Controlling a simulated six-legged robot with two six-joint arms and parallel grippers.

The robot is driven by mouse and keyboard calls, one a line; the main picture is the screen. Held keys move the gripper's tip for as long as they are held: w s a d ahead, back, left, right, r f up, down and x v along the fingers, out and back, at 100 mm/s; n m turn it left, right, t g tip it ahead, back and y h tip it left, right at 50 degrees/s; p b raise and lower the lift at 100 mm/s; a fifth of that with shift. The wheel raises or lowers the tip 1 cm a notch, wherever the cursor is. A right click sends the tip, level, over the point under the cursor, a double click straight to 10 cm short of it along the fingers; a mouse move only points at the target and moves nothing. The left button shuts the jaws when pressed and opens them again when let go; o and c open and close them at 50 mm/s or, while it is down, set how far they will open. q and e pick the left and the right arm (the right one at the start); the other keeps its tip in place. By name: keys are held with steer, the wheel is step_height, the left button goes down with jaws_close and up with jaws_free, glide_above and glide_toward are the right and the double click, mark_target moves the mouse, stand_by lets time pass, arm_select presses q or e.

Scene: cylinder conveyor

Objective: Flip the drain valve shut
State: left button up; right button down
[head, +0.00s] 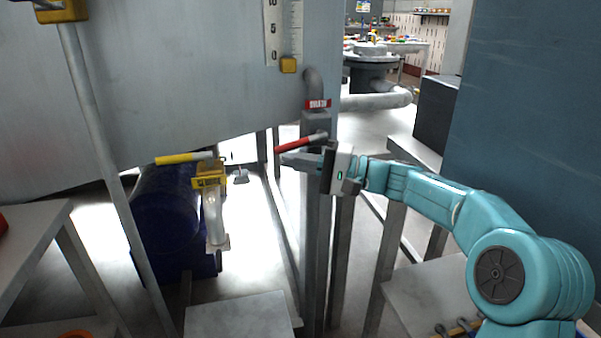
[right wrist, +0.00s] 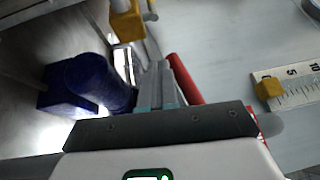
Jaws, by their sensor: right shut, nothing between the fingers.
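The drain valve has a red lever handle (head: 297,144) below a red label plate (head: 318,104) on the grey pipe. The handle slants, its left end lower than its right. My right gripper (head: 284,157) is shut and empty, with its fingertips just below the handle's left end. In the right wrist view the red handle (right wrist: 183,78) lies right beside the shut fingers (right wrist: 159,82); I cannot tell whether they touch. My left gripper is not in view.
A yellow-handled valve (head: 184,158) sits left, above a clear tube and in front of a blue motor (head: 166,215). The tank wall (head: 150,80) with a scale (head: 284,30) is behind. A grey post (head: 315,230) stands below the drain valve. A dark cabinet (head: 525,110) stands right.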

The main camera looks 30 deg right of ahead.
steer(key=shift+a+r, duration=0.3)
steer(key=shift+r, duration=0.25)
steer(key=shift+w, duration=0.1)
stand_by(0.3)
